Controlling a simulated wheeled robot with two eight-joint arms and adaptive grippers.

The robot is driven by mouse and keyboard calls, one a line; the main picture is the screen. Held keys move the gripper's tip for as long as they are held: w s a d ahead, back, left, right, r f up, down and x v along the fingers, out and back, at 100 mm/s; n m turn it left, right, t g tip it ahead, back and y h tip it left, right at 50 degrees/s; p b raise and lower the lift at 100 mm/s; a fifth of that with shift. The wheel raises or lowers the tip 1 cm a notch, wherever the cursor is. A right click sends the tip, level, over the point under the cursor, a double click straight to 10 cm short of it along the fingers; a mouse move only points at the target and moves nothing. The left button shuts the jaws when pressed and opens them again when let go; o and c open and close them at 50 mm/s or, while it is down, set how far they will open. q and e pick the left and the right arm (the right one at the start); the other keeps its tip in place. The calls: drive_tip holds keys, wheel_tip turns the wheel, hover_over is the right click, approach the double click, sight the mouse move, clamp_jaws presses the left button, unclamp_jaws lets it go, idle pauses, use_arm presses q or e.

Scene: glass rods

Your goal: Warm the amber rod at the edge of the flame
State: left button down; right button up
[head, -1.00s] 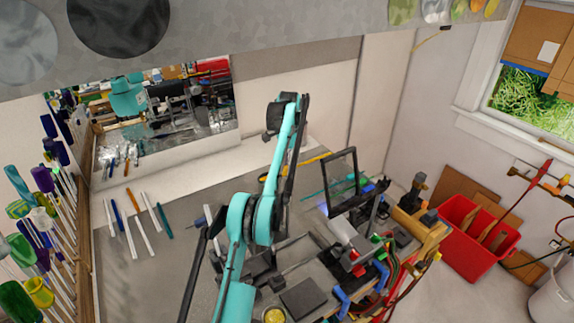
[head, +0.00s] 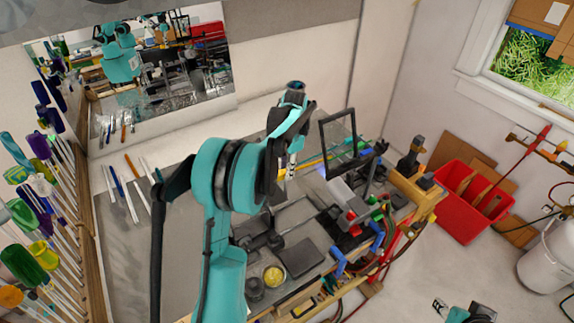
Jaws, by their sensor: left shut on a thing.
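My left gripper (head: 288,172) is over the far part of the bench, below the wrist of my teal arm. Its fingers are small and partly hidden by the arm. They are shut on a thin yellow-amber rod (head: 312,160), which runs slanting up to the right. The rod's right end is close to a blue-violet glow (head: 322,172) near the dark frame; I cannot tell whether rod and flame touch.
The dark upright frame (head: 338,142) stands just right of the rod. White, blue and orange rods (head: 133,165) lie at the bench's left. A dark square plate (head: 300,257) and a yellow tin (head: 274,276) are nearer. A red bin (head: 468,218) stands on the floor.

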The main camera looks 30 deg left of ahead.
use_arm(q)
drive_tip(key=f+b, duration=0.1)
drive_tip(key=f, duration=0.2)
drive_tip(key=a+f+b, duration=0.1)
drive_tip(key=f, duration=0.1)
drive_tip(key=shift+w+f+b, duration=0.15)
drive_tip(key=shift+w+b, duration=0.05)
drive_tip(key=shift+b, duration=0.15)
